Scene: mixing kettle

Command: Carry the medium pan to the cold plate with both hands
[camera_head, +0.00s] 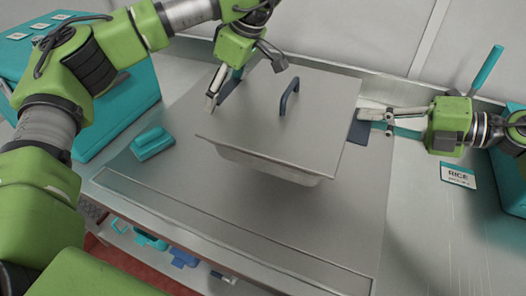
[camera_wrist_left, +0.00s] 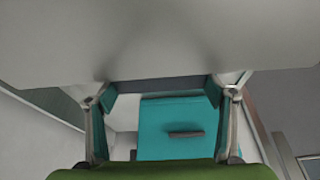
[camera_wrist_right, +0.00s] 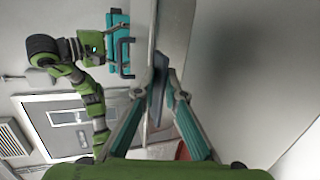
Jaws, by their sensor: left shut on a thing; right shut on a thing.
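The medium pan (camera_head: 265,168) is a grey metal pan under a flat square lid (camera_head: 318,108) with a dark arched handle (camera_head: 289,96). It hangs level over the grey counter plate. My left gripper (camera_head: 222,92) is shut at the pan's left side, its fingertips partly hidden by the lid edge. In the left wrist view the dark pan handle (camera_wrist_left: 160,85) lies between its fingers. My right gripper (camera_head: 368,116) is shut on the dark blue handle on the pan's right side. That handle (camera_wrist_right: 157,85) also shows in the right wrist view. I cannot tell which surface is the cold plate.
A teal block (camera_head: 152,143) lies on the counter left of the pan. A teal box (camera_head: 118,100) stands at the back left. A RICE label (camera_head: 458,175) is at the right, near another teal container (camera_head: 512,165). The plate in front of the pan is clear.

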